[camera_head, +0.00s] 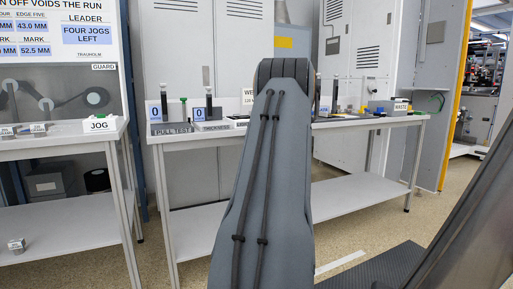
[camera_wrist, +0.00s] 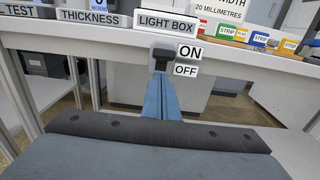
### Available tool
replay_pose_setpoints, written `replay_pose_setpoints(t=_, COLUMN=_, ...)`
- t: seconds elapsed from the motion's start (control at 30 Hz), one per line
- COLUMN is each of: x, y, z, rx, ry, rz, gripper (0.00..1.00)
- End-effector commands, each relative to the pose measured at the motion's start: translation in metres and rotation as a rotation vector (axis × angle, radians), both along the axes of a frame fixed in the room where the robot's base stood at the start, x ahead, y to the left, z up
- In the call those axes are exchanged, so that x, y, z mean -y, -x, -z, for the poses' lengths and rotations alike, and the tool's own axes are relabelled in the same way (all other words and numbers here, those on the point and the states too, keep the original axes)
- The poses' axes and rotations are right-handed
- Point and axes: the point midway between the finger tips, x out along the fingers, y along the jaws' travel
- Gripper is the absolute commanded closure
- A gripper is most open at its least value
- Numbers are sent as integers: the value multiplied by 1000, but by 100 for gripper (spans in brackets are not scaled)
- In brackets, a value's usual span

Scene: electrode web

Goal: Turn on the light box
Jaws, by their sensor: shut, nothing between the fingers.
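In the wrist view, the light box is marked by a grey "LIGHT BOX" label (camera_wrist: 166,24) on the bench edge. Below it is a small black switch block (camera_wrist: 163,54), with an "ON" plate (camera_wrist: 190,52) and an "OFF" plate (camera_wrist: 186,70) to its right. My gripper (camera_wrist: 161,82) is shut and empty, its blue fingers pointing at the block from just below. I cannot tell whether the tips touch it, or which way the switch is set. In the head view my arm hides the switch and most of the light box area.
The bench (camera_head: 360,123) carries a pull test station (camera_head: 172,129) and a thickness station (camera_head: 213,127) left of my arm. In the wrist view, coloured strip labels (camera_wrist: 261,38) stand at the right. A separate table with a "JOG" label (camera_head: 99,125) is at the left.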

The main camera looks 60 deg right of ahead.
Motion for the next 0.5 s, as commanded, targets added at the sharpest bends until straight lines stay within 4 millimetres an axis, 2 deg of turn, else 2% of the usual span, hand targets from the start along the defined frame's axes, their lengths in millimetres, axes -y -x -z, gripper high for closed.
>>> replay_pose_setpoints(t=0.27, x=-5, y=9, z=34, rx=-3, ry=-3, rz=5, gripper=100)
replay_pose_setpoints(t=0.5, x=-38, y=50, z=18, rx=-2, ry=-3, rz=2, gripper=100)
